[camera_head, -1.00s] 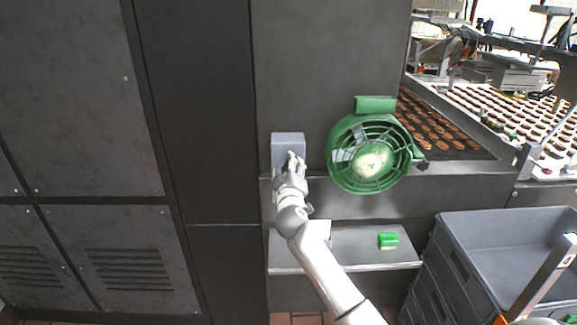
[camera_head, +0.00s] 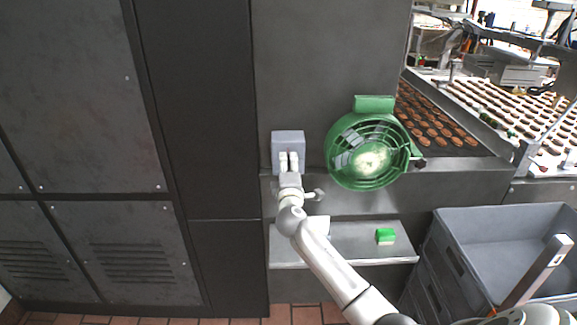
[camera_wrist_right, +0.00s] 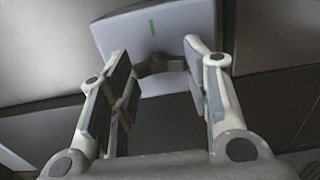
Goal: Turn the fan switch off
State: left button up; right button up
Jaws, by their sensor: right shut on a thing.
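The fan switch (camera_head: 288,139) is a light grey box on the dark metal panel, left of the green fan (camera_head: 363,183). In the right wrist view the switch (camera_wrist_right: 175,32) shows a green mark on its face and a dark handle (camera_wrist_right: 160,66) below it. My right gripper (camera_head: 289,157) is at the front of the box. In the wrist view my right gripper (camera_wrist_right: 157,58) has its fingers on both sides of the handle, shut on it. The fingers hide part of the handle's ends. My left gripper is not in view.
A metal shelf (camera_head: 345,241) below the switch holds a small green-topped block (camera_head: 385,236). Grey stacked crates (camera_head: 470,222) stand at the lower right. Dark cabinets fill the left.

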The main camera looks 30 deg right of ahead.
jog(key=shift+f, duration=0.1)
dwell(0.4)
jog(key=o, duration=1)
jog(key=v, duration=1.2)
